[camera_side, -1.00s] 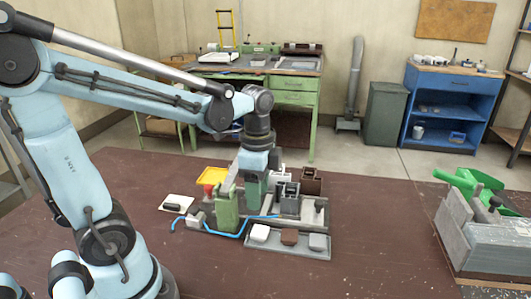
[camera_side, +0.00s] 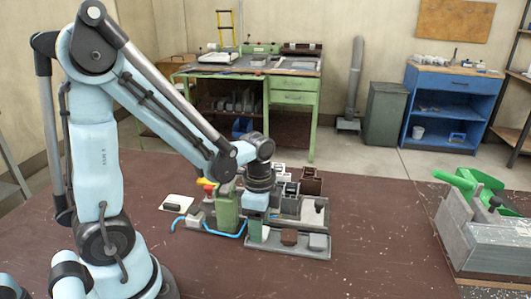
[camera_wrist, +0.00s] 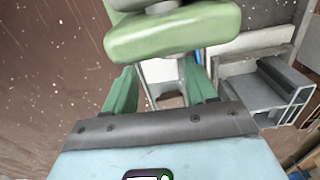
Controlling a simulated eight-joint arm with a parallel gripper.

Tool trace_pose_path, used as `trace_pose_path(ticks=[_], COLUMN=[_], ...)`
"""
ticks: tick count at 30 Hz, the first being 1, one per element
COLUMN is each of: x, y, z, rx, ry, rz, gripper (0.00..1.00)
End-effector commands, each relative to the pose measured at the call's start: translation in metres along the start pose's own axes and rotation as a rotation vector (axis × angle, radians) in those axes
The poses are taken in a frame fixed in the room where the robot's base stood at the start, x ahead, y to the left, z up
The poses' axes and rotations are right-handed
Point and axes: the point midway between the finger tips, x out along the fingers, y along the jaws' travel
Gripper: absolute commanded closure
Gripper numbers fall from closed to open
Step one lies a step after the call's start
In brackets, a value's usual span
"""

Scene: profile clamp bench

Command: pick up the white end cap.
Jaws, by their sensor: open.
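My gripper (camera_side: 256,238) is over the left end of the small grey rack (camera_side: 290,250), where its green fingers hide the white end cap in the side view. In the wrist view the two green fingers of my gripper (camera_wrist: 160,72) stand apart. A pale white piece, seemingly the white end cap (camera_wrist: 157,70), shows between them, partly covered by the green clamp part above. I cannot tell whether the fingers touch it. A brown cap (camera_side: 289,237) and a grey cap (camera_side: 318,242) sit to its right on the rack.
The green clamp block (camera_side: 227,211) stands close at the left of my gripper, with a blue hose (camera_side: 225,234) beside it. Grey profile pieces (camera_side: 291,200) stand behind. A grey machine with green parts (camera_side: 487,235) is at the right. The table (camera_side: 380,230) between is clear.

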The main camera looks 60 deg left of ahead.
Motion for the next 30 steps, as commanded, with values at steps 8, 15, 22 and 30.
trace_pose_path(ticks=[8, 15, 22, 30], x=[0.0125, 0.0123, 0.0122, 0.0114], y=[0.0001, 0.0002, 0.0002, 0.0002], z=[0.0003, 0.0003, 0.0003, 0.0003], rx=[-0.001, -0.001, -0.001, 0.0], ry=[0.0, 0.0, 0.0, 0.0], rz=[0.0, 0.0, 0.0, 0.0], gripper=[0.44, 0.53, 0.86, 0.86])
